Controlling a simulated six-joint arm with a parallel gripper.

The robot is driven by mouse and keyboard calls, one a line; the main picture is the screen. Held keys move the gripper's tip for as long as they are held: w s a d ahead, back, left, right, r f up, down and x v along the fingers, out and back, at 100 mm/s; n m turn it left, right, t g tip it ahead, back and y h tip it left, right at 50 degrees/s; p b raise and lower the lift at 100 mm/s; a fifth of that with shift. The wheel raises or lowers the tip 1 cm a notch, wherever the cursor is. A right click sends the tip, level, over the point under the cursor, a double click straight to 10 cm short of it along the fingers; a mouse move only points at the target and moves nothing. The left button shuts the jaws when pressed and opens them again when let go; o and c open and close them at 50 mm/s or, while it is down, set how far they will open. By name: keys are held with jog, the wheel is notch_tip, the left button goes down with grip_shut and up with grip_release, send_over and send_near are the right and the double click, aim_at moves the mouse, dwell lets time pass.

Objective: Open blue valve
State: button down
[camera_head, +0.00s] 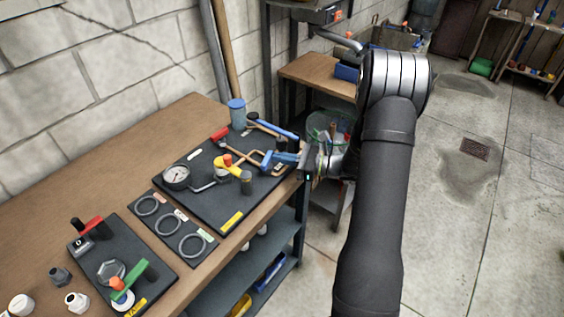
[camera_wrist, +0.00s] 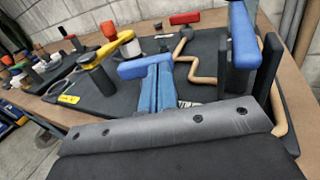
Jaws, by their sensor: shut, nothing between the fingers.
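The blue valve's long lever (camera_head: 272,128) lies along the far right of the dark board in the head view, beside a black post. In the wrist view the blue lever (camera_wrist: 243,35) stands at the right on a dark upright. My gripper (camera_head: 283,158) reaches in from the right, low over the board's right edge, in front of the lever and apart from it. In the wrist view my gripper's blue fingers (camera_wrist: 155,88) are together and empty. A blue crosspiece (camera_wrist: 140,70) shows at their tips; I cannot tell if it is a separate part or touched.
A copper pipe (camera_head: 250,153) runs close to the fingers. The yellow valve (camera_head: 232,168), a gauge (camera_head: 176,177) and a red lever (camera_head: 219,133) share the board. A blue-topped jar (camera_head: 237,113) stands behind. The floor at right is open.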

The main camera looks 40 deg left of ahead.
jog(key=shift+w+a, duration=0.35)
jog(key=shift+a, duration=0.2)
jog(key=shift+w+a, duration=0.1)
jog(key=shift+a, duration=0.15)
jog(key=shift+d, duration=0.15)
dwell(0.4)
jog(key=v, duration=1.7)
jog(key=shift+w, duration=0.1)
